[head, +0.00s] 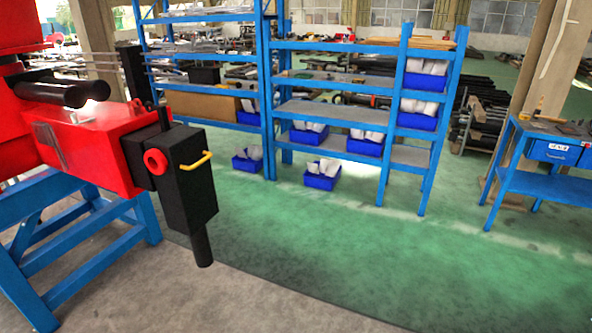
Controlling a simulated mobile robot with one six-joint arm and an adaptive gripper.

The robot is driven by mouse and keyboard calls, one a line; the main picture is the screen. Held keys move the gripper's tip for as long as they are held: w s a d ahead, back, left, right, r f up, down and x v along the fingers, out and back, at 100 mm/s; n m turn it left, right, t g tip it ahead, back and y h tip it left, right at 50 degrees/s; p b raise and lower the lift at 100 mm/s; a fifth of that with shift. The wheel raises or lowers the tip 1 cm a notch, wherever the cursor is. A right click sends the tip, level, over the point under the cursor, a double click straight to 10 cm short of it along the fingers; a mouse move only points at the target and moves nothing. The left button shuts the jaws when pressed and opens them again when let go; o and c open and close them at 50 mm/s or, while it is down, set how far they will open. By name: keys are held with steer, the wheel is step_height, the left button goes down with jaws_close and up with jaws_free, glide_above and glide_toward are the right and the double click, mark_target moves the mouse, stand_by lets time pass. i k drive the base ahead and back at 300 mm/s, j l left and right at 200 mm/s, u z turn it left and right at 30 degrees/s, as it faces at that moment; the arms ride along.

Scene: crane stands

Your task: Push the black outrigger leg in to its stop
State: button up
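The black outrigger leg (185,190) is at the left of the head view. It is an upright black box with a yellow handle (196,161) on its face and a black cylinder (201,247) pointing down below it. A red ring (155,162) sits beside the handle. A short black section (140,152) joins the leg to the red beam (95,145). How far the leg stands from its stop I cannot tell. My gripper is not in view.
A blue trestle stand (85,235) is under the red beam. Blue shelving (270,95) with blue bins stands behind. Blue bins (322,175) also sit on the floor. A blue workbench (545,180) is at the right. The green and grey floor (310,260) in front is clear.

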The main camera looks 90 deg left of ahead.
mark_target(171, 158)
steer(key=i+u, duration=0.2)
steer(key=u, duration=3.6)
steer(key=i+u, duration=0.25)
steer(key=i, duration=2.05)
